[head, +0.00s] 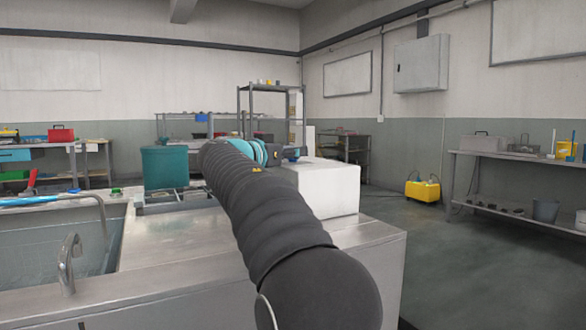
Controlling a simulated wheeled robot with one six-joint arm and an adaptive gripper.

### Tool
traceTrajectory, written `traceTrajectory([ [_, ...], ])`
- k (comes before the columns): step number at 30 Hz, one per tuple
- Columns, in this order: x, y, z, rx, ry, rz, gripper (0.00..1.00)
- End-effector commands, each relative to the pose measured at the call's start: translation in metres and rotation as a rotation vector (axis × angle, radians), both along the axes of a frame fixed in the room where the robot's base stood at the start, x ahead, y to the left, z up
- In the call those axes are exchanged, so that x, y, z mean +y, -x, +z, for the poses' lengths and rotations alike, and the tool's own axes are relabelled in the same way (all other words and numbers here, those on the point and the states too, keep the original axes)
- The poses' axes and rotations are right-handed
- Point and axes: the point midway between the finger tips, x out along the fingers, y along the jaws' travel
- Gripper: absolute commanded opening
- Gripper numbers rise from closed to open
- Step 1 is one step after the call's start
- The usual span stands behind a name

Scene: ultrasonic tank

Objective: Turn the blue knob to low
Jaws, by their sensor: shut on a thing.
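The white box-shaped unit (335,188) stands on the metal counter, right of the middle. The blue knob (291,156) shows as a small dark blue patch at the unit's top left edge; much of it is hidden. My gripper (286,150) is at the far end of my dark arm, right at the knob and shut on it. The fingers are small and partly hidden, and I cannot make out the knob's pointer or any marks.
A teal container (165,167) on a rack stands left of my arm on the counter (190,250). A sink (60,240) with a curved tap (69,262) is at the left. The floor right of the counter is open, with a yellow case (423,190) further back.

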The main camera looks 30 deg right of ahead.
Motion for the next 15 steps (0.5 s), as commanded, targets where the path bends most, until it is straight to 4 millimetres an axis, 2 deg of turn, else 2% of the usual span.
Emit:
traceTrajectory([
  [1, -0.0008, 0.0023, -0.0081, -0.005, 0.0, 0.035, 0.0],
  [15, -0.0013, 0.0014, -0.0014, -0.001, 0.0, 0.345, 0.0],
])
